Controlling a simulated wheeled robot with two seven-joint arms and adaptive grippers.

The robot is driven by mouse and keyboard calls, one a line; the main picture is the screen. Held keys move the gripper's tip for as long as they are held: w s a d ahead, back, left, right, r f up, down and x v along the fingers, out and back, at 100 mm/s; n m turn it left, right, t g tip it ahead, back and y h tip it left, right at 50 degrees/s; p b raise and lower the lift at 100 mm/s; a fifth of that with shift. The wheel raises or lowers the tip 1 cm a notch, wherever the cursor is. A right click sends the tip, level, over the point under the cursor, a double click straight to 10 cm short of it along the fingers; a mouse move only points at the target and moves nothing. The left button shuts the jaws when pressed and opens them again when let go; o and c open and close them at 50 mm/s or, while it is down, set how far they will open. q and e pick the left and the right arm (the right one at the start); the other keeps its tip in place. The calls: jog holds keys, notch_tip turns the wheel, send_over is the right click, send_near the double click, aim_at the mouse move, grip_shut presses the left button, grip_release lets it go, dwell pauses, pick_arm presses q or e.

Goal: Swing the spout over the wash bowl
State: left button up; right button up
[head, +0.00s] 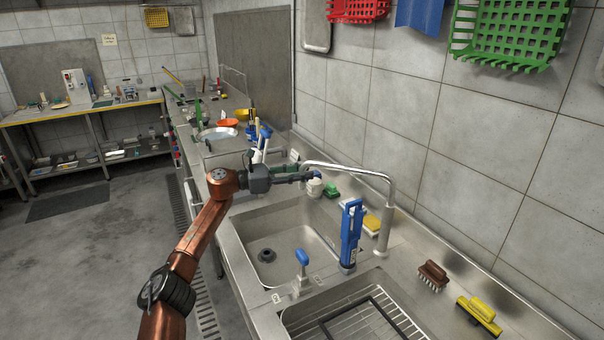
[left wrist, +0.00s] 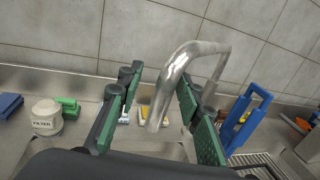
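The chrome spout (head: 350,169) rises from a post on the sink's back ledge and reaches left, its outlet end by my left gripper. My left gripper (head: 292,175) is open in the left wrist view (left wrist: 158,88), its green-padded fingers on either side of the spout (left wrist: 178,68). A gap shows on the left finger's side; contact on the right cannot be told. The left basin (head: 285,243), which I take as the wash bowl, is empty with a dark drain. The spout's end appears near this basin's far edge. My right gripper is not in view.
A blue upright tool (head: 350,235) stands between the basins, near a blue-handled tap (head: 303,258). The right basin holds a wire rack (head: 365,325). A white jar (head: 314,187) and brown brush (head: 433,274) sit on the ledge. The tiled wall lies close behind.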

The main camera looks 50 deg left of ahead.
pick_arm(q)
jog(key=shift+d, duration=0.1)
jog(key=v, duration=1.2)
jog(key=shift+w, duration=0.1)
dwell(0.3)
